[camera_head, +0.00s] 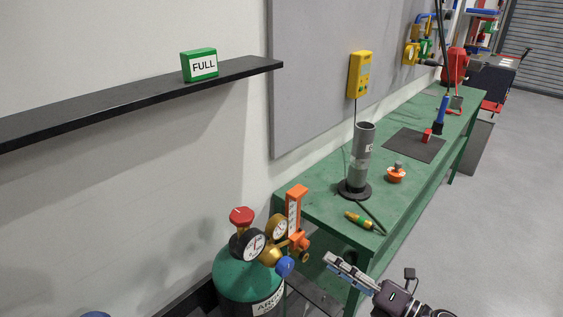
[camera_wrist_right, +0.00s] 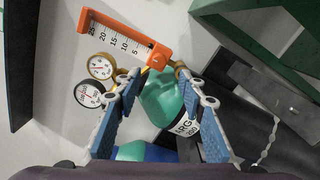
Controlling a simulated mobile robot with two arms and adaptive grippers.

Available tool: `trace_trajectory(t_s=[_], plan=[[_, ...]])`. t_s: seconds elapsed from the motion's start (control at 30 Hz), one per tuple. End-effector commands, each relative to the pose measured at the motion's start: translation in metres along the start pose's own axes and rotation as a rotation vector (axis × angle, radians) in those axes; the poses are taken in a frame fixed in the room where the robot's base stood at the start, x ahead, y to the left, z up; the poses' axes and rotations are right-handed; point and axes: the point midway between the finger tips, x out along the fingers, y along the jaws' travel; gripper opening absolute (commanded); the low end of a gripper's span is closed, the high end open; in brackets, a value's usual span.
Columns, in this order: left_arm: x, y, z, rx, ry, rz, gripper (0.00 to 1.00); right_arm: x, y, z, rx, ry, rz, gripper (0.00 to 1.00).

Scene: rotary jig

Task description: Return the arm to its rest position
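My right arm comes in from the lower right of the head view, with its gripper (camera_head: 335,264) in front of the near end of the green bench. In the right wrist view the two blue-padded fingers stand apart with nothing held between them, so the right gripper (camera_wrist_right: 157,82) is open. Beyond the fingers are the green gas cylinder (camera_wrist_right: 163,97) and its orange flow meter (camera_wrist_right: 120,36). In the head view the cylinder (camera_head: 240,280) stands to the left of the gripper, with a visible gap. My left gripper is in neither view.
The green bench (camera_head: 315,205) carries a grey tube on a black base (camera_head: 360,160), a torch-like brass piece (camera_head: 360,220) and an orange knob (camera_head: 396,174). A black shelf (camera_head: 120,100) holds a green FULL block (camera_head: 200,65). The floor (camera_head: 500,220) to the right is clear.

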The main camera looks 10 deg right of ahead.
Motion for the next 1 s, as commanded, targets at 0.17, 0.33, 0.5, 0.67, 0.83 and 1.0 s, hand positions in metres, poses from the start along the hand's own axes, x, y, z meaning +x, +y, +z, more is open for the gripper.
trace_trajectory(t_s=[0.17,0.33,0.5,0.67,0.83,1.0], plan=[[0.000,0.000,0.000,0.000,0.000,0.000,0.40,-0.009,-0.056,0.000,0.202,-0.097,-0.087,0.37],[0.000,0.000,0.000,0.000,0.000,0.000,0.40,-0.044,-0.169,-0.026,0.605,-0.302,-0.270,0.37],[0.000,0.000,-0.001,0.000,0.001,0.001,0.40,-0.099,-0.271,-0.087,0.970,-0.515,-0.467,0.37],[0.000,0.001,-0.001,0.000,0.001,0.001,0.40,-0.160,-0.341,-0.168,1.261,-0.712,-0.653,0.37],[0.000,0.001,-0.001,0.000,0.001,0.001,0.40,-0.230,-0.385,-0.270,1.517,-0.925,-0.859,0.37],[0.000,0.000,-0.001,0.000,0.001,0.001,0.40,-0.297,-0.397,-0.370,1.708,-1.135,-1.060,0.37]])
